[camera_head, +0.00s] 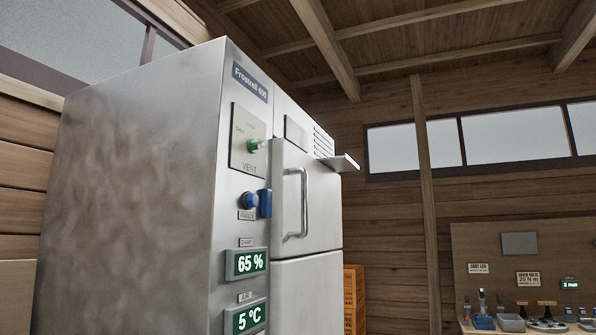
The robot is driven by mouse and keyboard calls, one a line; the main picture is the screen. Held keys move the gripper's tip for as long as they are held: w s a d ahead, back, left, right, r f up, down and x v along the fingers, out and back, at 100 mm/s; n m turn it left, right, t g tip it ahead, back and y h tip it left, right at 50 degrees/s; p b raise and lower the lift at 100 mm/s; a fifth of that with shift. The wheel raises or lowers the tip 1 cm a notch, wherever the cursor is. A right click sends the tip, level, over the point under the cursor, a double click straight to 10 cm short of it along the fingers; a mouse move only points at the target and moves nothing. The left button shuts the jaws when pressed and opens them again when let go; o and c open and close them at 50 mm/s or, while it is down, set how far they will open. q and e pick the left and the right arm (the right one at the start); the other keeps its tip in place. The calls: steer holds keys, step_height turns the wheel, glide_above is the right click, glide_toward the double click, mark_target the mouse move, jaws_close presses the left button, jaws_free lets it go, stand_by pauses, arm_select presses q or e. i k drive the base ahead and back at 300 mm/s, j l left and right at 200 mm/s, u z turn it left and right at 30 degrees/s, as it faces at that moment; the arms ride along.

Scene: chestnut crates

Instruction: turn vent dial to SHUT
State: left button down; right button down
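The vent dial (254,146) is a small green knob on a pale square plate (235,160) high on the front of a tall steel cabinet. The plate is marked VENT below the dial. Small lettering sits to the upper left of the dial and above it, too small to read with certainty. I see the dial at a steep angle and cannot tell which mark it points to. Neither of my grippers shows in this view.
Below are a blue knob (250,200) with a blue piece beside it, and displays reading 65 % (247,263) and 5 °C (246,317). A door handle (296,203) and a ledge (338,163) jut out right. Orange crates (353,295) stand beyond.

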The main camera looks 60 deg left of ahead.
mark_target(252, 147)
steer(key=u, duration=2)
